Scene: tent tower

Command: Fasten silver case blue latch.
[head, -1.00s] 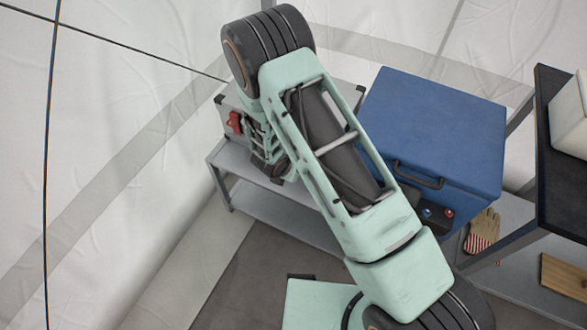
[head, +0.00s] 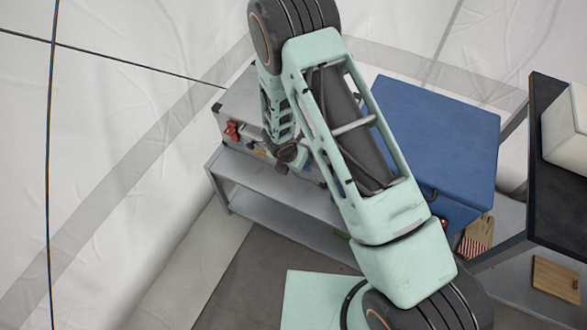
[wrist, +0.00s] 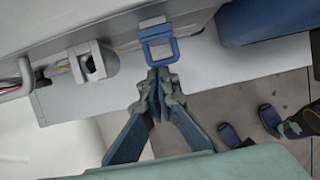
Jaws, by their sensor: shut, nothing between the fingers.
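The silver case (head: 240,102) stands on a grey bench in the head view, partly hidden behind my arm. Its front wall (wrist: 200,12) runs along the top of the wrist view. The blue latch (wrist: 158,50) hangs on that wall as a squarish open loop, with a pale metal piece above it. My gripper (wrist: 158,78) is shut and empty, its fingertips just below the loop's lower edge. I cannot tell whether they touch it. In the head view the fingertips and the blue latch are hidden by my arm.
A grey bracket (wrist: 90,62) projects from the case left of the latch. A red part (head: 232,130) is on the case's left front. A large blue box (head: 440,135) stands right of the case. The bench top (head: 245,178) is bare in front. A dark-topped table (head: 555,200) is at right.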

